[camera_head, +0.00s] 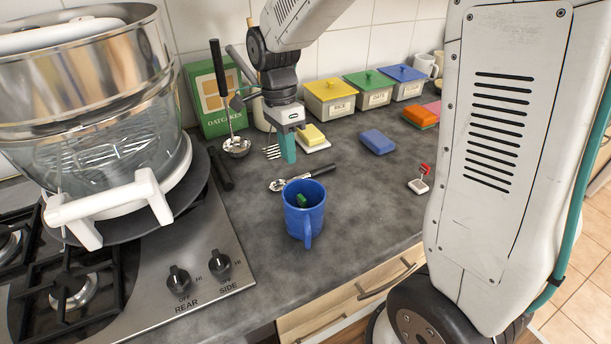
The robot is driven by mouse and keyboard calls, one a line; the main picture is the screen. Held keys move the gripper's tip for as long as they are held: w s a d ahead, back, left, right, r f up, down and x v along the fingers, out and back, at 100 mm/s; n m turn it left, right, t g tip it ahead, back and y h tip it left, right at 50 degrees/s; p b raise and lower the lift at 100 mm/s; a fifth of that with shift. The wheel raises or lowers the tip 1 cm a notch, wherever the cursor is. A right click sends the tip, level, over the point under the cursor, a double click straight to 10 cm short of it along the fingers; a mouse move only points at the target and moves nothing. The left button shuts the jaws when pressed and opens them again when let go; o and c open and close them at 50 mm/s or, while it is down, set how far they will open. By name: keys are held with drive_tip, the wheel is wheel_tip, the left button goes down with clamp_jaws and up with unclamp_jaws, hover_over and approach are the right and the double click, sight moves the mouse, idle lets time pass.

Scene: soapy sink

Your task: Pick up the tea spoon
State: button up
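A spoon with a metal bowl and dark handle, which looks like the tea spoon (303,177), lies on the grey counter just behind the blue mug. Its bowl points left and its handle points right and away. My gripper (288,153) hangs down with teal fingers above the counter, behind and slightly left of the spoon, apart from it. Only one teal finger face shows clearly, so its opening is hidden. I see nothing held in it.
The blue mug (304,220) with a green thing inside stands in front of the spoon. A blue sponge (377,142) lies right; counter between is clear. The stove (150,275) is left.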

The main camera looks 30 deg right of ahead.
sight(292, 179)
drive_tip(key=f, duration=0.3)
drive_tip(key=s+f, duration=0.1)
drive_tip(key=f, duration=0.1)
drive_tip(key=shift+f, duration=0.4)
clamp_jaws()
